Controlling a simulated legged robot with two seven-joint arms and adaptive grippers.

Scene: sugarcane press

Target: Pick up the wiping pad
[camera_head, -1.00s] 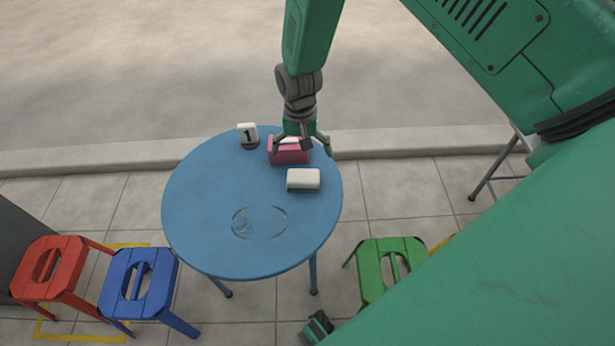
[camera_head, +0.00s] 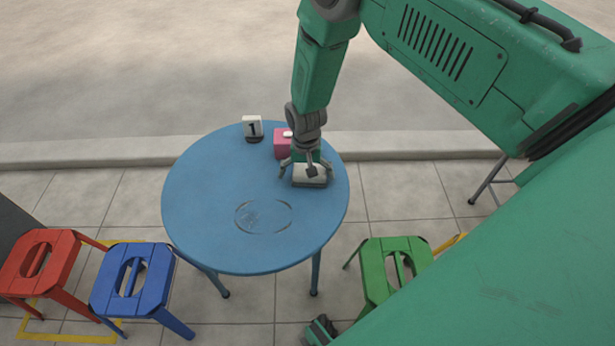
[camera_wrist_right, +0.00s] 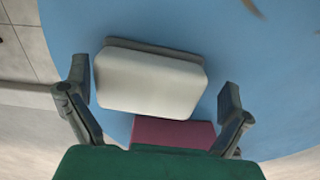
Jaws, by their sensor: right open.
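The wiping pad (camera_head: 311,181) is a white rounded block with a grey underside, lying on the blue round table near its right edge. It also shows in the right wrist view (camera_wrist_right: 150,82), tilted slightly between my two fingers. My right gripper (camera_head: 306,172) is open just above the pad, with a finger on either side. In the right wrist view the gripper (camera_wrist_right: 158,90) has its fingers apart; a gap shows between the pad and the right finger. Part of the pad is hidden by the gripper in the head view.
A pink box (camera_head: 282,146) stands just behind the pad, and also shows in the right wrist view (camera_wrist_right: 172,133).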

